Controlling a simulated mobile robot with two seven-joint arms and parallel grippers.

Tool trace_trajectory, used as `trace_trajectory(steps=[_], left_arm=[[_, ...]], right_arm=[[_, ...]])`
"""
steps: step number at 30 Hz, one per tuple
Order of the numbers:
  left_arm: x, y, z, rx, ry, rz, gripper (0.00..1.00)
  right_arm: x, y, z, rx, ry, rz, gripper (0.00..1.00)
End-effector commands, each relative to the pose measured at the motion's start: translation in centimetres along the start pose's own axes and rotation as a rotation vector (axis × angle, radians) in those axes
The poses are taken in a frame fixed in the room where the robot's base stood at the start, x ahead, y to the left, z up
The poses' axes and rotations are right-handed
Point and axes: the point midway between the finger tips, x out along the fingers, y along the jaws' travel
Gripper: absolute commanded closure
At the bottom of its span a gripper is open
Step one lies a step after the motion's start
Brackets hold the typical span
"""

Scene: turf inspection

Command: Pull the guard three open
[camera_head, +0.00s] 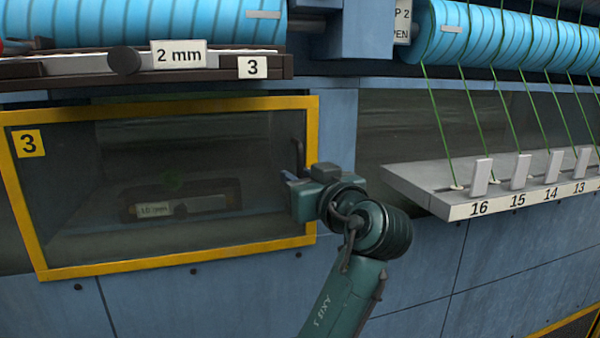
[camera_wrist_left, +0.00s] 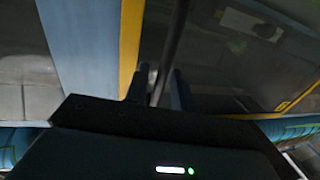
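Guard three (camera_head: 168,262) is a clear, dark panel in a yellow frame, with a yellow "3" label at its upper left. I see no clear gap along its right edge. Its dark upright handle (camera_head: 299,153) is near the right side of the frame. My left gripper (camera_head: 290,183) is at the handle's lower part. In the left wrist view, the handle (camera_wrist_left: 174,45) runs down between the two fingers (camera_wrist_left: 160,88) of my left gripper, with narrow gaps beside it. The fingers look open around it. My right gripper is not in view.
Right of the guard, a grey ledge (camera_head: 420,185) with numbered tabs juts out, and green yarns run down to it. A dark rail (camera_head: 60,68) with "2 mm" and "3" plates is above the guard. Blue machine panels (camera_head: 150,305) lie below.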

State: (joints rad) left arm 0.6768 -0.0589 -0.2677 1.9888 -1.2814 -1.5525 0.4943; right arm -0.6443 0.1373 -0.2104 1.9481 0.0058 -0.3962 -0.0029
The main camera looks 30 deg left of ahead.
Motion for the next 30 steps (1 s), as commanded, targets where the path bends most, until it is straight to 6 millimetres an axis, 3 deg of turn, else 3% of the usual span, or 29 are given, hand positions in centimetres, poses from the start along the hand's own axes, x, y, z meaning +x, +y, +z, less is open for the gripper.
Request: trace_trajectory(steps=[8,18,30], left_arm=[[0.22,0.01,0.07,0.0,-0.001,0.001,0.75],[0.18,0.01,0.05,0.0,-0.001,0.001,1.0],[0.17,0.01,0.03,0.0,-0.001,0.001,1.0]], right_arm=[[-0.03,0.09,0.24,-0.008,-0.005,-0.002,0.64],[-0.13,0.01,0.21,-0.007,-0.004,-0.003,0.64],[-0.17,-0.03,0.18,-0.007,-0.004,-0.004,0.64]])
